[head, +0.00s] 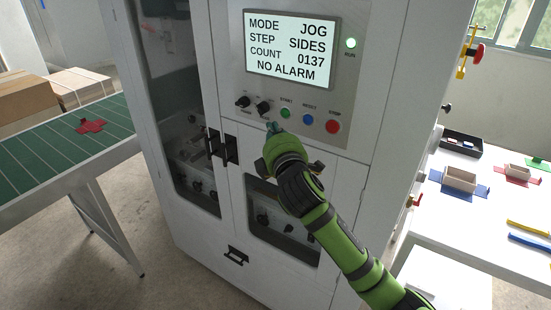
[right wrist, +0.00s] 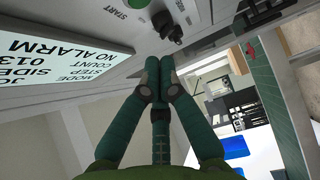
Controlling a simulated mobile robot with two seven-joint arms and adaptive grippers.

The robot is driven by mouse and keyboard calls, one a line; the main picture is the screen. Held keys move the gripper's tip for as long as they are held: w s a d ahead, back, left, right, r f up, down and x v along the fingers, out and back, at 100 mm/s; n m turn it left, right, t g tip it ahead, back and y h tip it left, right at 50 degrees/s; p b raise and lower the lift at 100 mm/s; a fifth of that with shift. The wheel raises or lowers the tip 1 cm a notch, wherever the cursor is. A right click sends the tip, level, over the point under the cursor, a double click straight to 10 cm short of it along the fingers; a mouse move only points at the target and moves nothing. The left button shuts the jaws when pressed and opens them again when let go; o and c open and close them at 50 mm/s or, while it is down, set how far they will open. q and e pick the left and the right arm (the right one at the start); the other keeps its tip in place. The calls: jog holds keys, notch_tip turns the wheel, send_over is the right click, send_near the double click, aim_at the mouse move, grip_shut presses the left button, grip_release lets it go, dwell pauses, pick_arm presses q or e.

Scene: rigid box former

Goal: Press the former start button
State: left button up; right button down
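The green start button (head: 285,113) is on the former's control panel, under the START label, left of the blue RESET button (head: 308,119) and red STOP button (head: 332,127). In the right wrist view the START label (right wrist: 130,14) shows at the top edge. My right gripper (head: 272,127) is just below and left of the start button in the head view, pointing at the panel. In the right wrist view its teal fingers (right wrist: 160,64) meet at the tips with nothing between them. They look apart from the button. My left gripper is not in view.
The screen (head: 291,50) reads MODE JOG, STEP SIDES, COUNT 0137, NO ALARM. Two black knobs (head: 253,105) sit left of the start button. A green conveyor (head: 40,150) is left; a white table (head: 480,215) with trays is right.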

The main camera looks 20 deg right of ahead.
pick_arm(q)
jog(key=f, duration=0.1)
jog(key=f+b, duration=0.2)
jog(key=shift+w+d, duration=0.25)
pick_arm(e)
jog(key=s, duration=0.6)
jog(key=shift+s+d+f, duration=0.15)
jog(key=shift+s+f, duration=0.2)
jog(key=shift+f, duration=0.1)
jog(key=shift+s, duration=0.1)
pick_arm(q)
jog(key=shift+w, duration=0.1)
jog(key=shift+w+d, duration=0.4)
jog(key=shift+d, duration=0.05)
